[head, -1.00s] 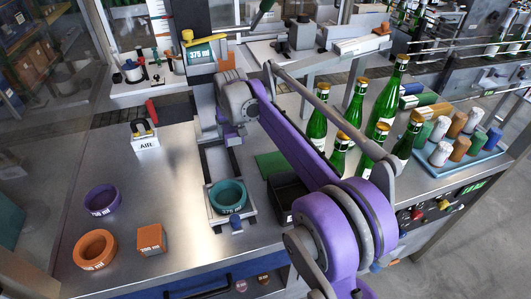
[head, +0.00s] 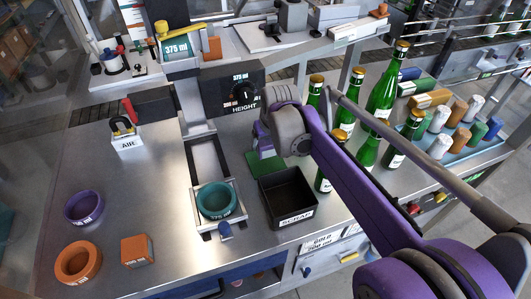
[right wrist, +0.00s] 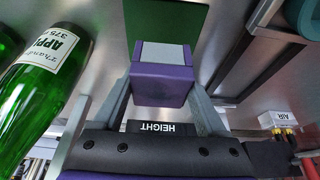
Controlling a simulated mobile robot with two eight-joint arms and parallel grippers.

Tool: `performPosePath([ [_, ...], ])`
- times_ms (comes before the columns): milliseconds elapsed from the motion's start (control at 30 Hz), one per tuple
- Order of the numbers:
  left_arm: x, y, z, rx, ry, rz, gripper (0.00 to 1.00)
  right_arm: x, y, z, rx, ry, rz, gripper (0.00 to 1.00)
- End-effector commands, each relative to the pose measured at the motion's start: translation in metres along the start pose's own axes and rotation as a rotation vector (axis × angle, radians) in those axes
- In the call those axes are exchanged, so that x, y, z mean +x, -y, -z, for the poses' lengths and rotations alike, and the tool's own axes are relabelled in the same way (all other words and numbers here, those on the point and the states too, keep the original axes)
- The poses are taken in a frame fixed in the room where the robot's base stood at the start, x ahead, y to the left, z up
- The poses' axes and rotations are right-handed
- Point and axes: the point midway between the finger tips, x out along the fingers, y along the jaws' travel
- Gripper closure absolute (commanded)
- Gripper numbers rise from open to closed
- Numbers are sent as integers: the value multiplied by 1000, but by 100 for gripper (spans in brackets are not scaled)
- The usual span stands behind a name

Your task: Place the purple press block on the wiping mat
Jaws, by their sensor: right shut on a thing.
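The purple press block (right wrist: 162,84), with a pale grey face, sits between the fingers of my right gripper (right wrist: 160,92) in the right wrist view. My right gripper is shut on it. The green wiping mat (right wrist: 190,22) shows just beyond the block in that view; I cannot tell whether they touch. In the head view the mat (head: 262,169) lies flat on the steel table behind the black bin. My right gripper (head: 266,145) is at the mat's back edge there, and my arm hides the block. My left gripper is not in view.
The black scrap bin (head: 287,200) stands in front of the mat. Green bottles (head: 382,85) stand close on the right. A teal ring (head: 217,200) sits on the press stand at left. The HEIGHT dial panel (head: 240,92) is behind.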

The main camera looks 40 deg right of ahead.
Motion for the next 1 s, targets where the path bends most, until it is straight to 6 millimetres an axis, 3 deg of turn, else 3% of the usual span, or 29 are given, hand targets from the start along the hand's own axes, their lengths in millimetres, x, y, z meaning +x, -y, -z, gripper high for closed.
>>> performPosePath([
  [333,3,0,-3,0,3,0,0,40,0,-16,0,0,0,96],
  [767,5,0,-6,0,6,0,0,47,0,-19,0,0,0,96],
  [800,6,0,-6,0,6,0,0,47,0,-19,0,0,0,24],
  [933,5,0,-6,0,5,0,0,46,0,-18,1,0,0,0],
  [1000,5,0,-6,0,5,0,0,46,0,-18,1,0,0,0],
])
